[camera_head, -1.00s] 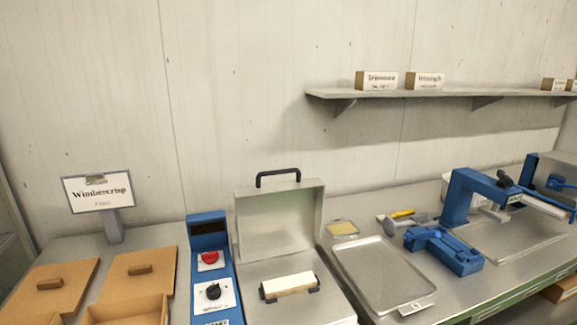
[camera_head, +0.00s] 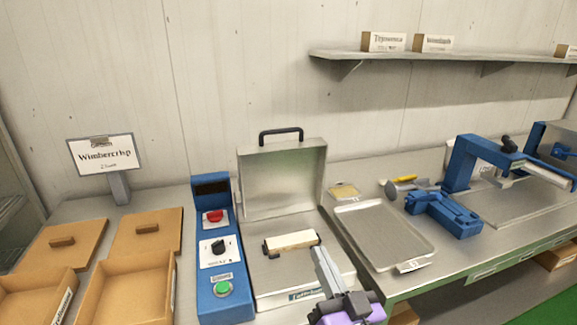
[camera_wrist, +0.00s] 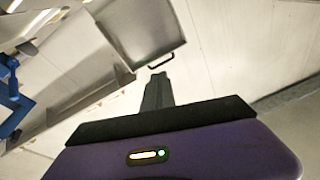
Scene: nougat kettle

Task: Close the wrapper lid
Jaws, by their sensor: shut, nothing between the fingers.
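The wrapper lid (camera_head: 284,180) is a square metal cover with a black handle (camera_head: 281,133) on its top edge. It stands open, upright at the back of the wrapper base (camera_head: 262,279). A cream bar (camera_head: 291,241) lies on the base between dark holders. My gripper (camera_head: 322,256) is shut and empty, low at the front right of the bar and apart from the lid. In the wrist view the lid (camera_wrist: 140,28) and its handle (camera_wrist: 160,62) show tilted beyond my fingers (camera_wrist: 157,92).
A blue control panel (camera_head: 219,255) with red, black and green knobs stands left of the wrapper. A metal tray (camera_head: 383,236) and a blue tool (camera_head: 445,213) lie to the right. Wooden boxes (camera_head: 128,290) are at left. A shelf (camera_head: 450,56) hangs above right.

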